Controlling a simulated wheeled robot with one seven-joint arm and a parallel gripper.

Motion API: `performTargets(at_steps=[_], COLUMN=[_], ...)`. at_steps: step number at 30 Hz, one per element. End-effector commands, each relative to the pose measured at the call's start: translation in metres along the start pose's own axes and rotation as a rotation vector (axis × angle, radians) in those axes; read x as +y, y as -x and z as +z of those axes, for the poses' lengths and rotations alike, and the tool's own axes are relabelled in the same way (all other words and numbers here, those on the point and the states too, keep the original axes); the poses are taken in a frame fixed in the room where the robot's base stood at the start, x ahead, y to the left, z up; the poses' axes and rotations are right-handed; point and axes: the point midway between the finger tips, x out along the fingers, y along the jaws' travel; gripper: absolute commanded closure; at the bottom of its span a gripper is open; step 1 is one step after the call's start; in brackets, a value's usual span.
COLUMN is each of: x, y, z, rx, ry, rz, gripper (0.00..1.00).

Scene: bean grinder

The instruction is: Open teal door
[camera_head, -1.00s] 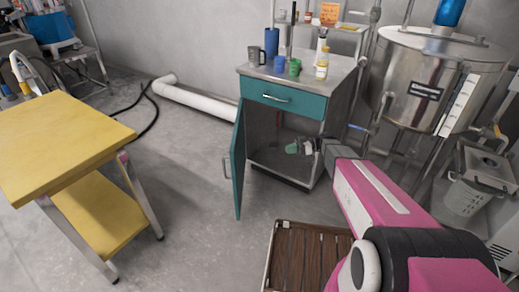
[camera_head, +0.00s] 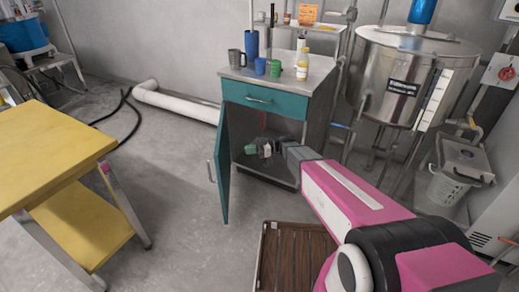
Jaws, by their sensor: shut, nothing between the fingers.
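The teal door (camera_head: 222,170) of the small grey cabinet stands open, hinged at the left and swung out toward me. Its metal handle (camera_head: 211,172) shows on the outer face, at the left. The cabinet's dark inside (camera_head: 275,127) is exposed. My gripper (camera_head: 254,150) is shut and empty, in front of or within the cabinet opening, to the right of the door's inner face. A gap shows between the gripper and the door. My pink arm reaches in from the lower right and hides part of the cabinet's lower right.
A teal drawer (camera_head: 265,100) above the opening is shut. Cups and bottles stand on the cabinet top (camera_head: 315,82). A yellow table (camera_head: 55,150) stands left, a brown slatted crate (camera_head: 295,255) in front, a steel tank (camera_head: 400,75) right. Floor left of the door is clear.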

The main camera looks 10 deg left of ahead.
Motion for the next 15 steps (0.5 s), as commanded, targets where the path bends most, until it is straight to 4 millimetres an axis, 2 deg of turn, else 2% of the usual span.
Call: performTargets(at_steps=[3,6,15], x=[0.0,0.0,0.0], y=[-0.015,-0.023,-0.027], z=[0.0,0.0,0.0], rx=[-0.001,-0.001,-0.001], ry=[0.0,0.0,0.0], rz=[-0.001,0.0,0.0], gripper=[1.0,1.0,1.0])
